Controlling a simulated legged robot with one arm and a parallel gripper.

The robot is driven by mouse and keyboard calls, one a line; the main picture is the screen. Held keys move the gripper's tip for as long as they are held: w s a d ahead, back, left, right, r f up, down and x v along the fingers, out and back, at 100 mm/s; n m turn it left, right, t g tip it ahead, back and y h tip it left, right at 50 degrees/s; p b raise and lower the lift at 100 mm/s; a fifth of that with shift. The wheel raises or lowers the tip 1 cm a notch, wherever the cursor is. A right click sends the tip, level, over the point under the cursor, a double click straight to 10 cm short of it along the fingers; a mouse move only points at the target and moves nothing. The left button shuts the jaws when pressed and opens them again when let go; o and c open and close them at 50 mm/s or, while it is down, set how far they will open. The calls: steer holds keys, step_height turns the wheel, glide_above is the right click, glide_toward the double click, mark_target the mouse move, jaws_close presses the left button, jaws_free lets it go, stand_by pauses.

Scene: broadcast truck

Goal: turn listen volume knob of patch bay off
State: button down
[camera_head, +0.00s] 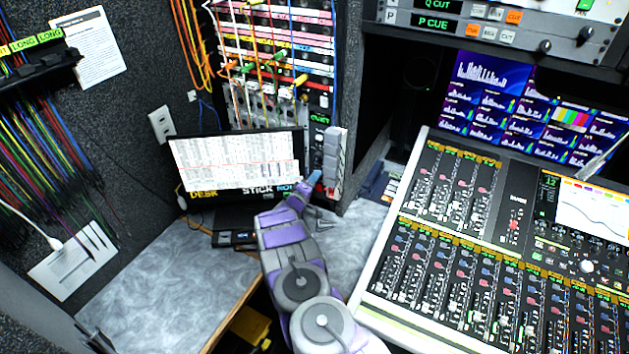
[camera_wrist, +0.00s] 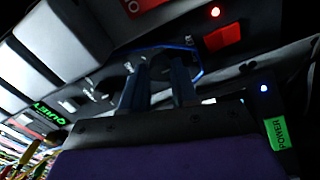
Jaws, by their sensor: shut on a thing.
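The patch bay (camera_head: 283,42) is a tall rack of cabled rows at the back, left of centre in the head view. Its lower panel (camera_wrist: 236,78) fills the wrist view's upper part, with switches and small lights. My gripper (camera_head: 313,179) reaches up to the lower right of this rack, beside the monitor. In the wrist view the dark fingers of my gripper (camera_wrist: 158,66) are at the panel, closed on a small knob there. The fingertips mostly hide that knob, so its pointer and setting cannot be read.
A monitor (camera_head: 235,160) stands just left of my arm, on the grey desk (camera_head: 150,275). A mixing console (camera_head: 480,240) fills the right. Patch cables (camera_head: 262,80) hang across the rack above.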

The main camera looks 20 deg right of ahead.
steer(key=shift+a+f, duration=0.15)
steer(key=shift+f, duration=0.2)
steer(key=c, duration=1.1)
jaws_free()
steer(key=shift+o, duration=1.2)
steer(key=shift+r, duration=0.15)
steer(key=p+v, duration=0.2)
steer(key=v, duration=1.5)
steer(key=shift+a, duration=0.25)
steer(key=shift+s, duration=0.1)
